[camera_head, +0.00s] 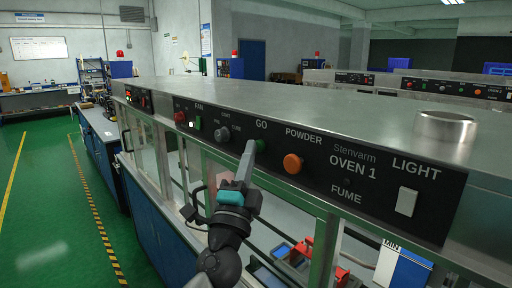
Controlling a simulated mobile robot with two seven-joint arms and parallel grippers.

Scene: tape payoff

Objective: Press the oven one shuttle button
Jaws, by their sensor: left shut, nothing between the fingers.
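The black control panel (330,187) on the front of the steel housing is lettered OVEN 1. A green button (261,146) sits under the label GO. My left gripper (250,148) is shut and empty, its fingers pointing up, with the tips just left of the green button and overlapping its edge in the view. I cannot tell whether they touch it. No label reading shuttle is legible. An orange knob (293,163) sits right of the green button, under POWDER. My right gripper is not in view.
Other controls on the panel are a red button (180,117), two dark knobs (222,134) and a white LIGHT switch (406,202). A metal cylinder (446,135) stands on the steel top. Red and blue items lie below the panel. Green floor is open at left.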

